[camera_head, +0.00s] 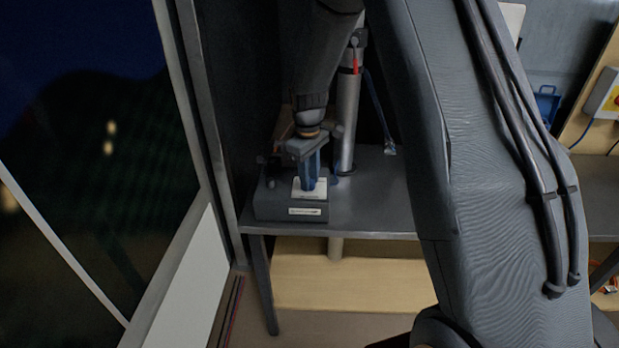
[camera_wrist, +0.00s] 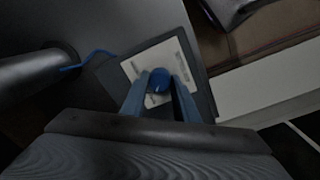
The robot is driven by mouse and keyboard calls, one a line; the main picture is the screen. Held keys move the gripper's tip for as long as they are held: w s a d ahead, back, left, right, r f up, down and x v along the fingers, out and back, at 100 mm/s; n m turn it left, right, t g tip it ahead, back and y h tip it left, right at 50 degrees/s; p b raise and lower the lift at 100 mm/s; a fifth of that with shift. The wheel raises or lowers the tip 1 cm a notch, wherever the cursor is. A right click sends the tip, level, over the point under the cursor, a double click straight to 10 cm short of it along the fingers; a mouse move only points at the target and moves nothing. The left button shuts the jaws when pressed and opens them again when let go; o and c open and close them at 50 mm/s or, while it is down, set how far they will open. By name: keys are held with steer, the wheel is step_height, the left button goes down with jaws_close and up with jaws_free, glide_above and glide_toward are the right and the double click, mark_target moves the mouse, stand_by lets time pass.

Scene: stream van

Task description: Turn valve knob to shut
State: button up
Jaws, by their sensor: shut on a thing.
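The valve knob (camera_wrist: 160,80) is small, round and blue, on a white label plate (camera_wrist: 135,67) with dark print. In the wrist view my gripper (camera_wrist: 159,88) has its two blue fingers on either side of the knob, shut on it. In the head view my gripper (camera_head: 311,182) points down onto the plate (camera_head: 309,195) on top of a dark grey box (camera_head: 270,207). The fingers hide the knob there. The print and any mark for the knob's position are too small to read.
The box stands at the front left corner of a dark bench (camera_head: 375,205). A grey vertical pipe (camera_head: 347,120) with a red tag rises close behind my gripper. A window frame (camera_head: 200,130) stands to the left. A blue crate (camera_head: 547,105) is at the far right.

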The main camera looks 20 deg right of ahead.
stand_by(0.4)
steer(key=o, duration=1.1)
steer(key=shift+c, duration=0.2)
steer(key=shift+s+a+r+b, duration=0.1)
steer(key=shift+r+b, duration=0.45)
steer(key=shift+r, duration=1.45)
steer(key=shift+a+r+b, duration=0.1)
steer(key=shift+r+b, duration=0.4)
steer(key=shift+r, duration=1.45)
steer(key=s+f+m+t, duration=0.1)
steer(key=s+m, duration=0.6)
steer(key=s, duration=1.8)
steer(key=shift+d+f+m, duration=0.4)
steer(key=shift+d, duration=0.05)
